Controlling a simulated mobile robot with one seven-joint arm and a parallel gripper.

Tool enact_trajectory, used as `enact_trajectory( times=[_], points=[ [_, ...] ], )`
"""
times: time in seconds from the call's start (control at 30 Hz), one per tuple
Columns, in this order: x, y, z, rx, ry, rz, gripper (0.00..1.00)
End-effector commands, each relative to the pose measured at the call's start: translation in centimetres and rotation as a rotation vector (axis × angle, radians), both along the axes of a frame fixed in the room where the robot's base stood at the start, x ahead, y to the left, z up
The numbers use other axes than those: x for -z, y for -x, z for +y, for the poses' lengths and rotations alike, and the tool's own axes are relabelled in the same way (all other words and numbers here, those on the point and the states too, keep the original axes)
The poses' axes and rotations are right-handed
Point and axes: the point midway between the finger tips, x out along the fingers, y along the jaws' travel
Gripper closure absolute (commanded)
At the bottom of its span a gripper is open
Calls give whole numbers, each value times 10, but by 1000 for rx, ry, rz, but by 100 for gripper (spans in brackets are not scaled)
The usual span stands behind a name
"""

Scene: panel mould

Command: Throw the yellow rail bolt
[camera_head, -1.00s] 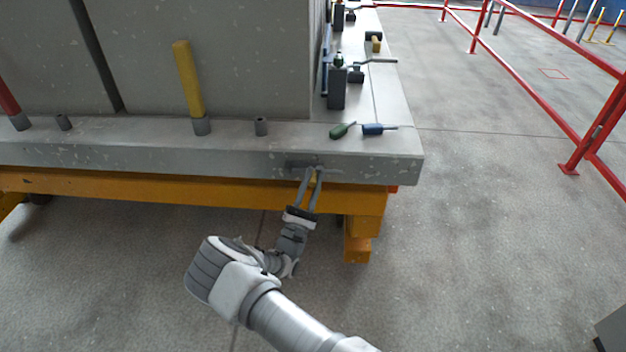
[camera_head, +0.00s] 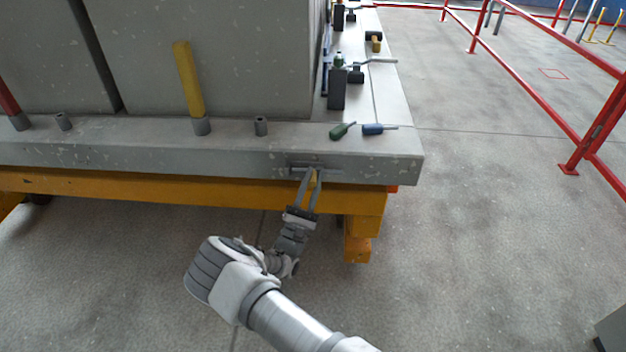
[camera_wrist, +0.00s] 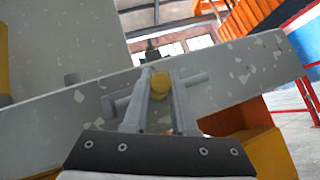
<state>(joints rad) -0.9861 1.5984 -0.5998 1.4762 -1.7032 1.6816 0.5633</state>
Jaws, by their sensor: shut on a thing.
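The yellow rail bolt (camera_wrist: 161,86) shows in the wrist view as a yellow round end between my two fingers, at the front face of the grey table edge. A grey bar lies crosswise behind it along that face.
A yellow post (camera_head: 188,80) and a red post (camera_head: 8,100) stand on the grey table (camera_head: 230,145), before tall grey panels. A green-handled tool (camera_head: 342,130) and a blue-handled tool (camera_head: 373,129) lie near the corner. A red railing (camera_head: 540,90) stands at right; the floor between is clear.

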Motion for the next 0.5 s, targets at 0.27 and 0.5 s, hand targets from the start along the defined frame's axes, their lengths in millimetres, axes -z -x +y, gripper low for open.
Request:
enact_trajectory(
  times=[0.27, 0.5],
  points=[
    [4, 0, 11, -2, -1, 0, 100],
    [3, -2, 51, -5, -1, 0, 100]
  ],
)
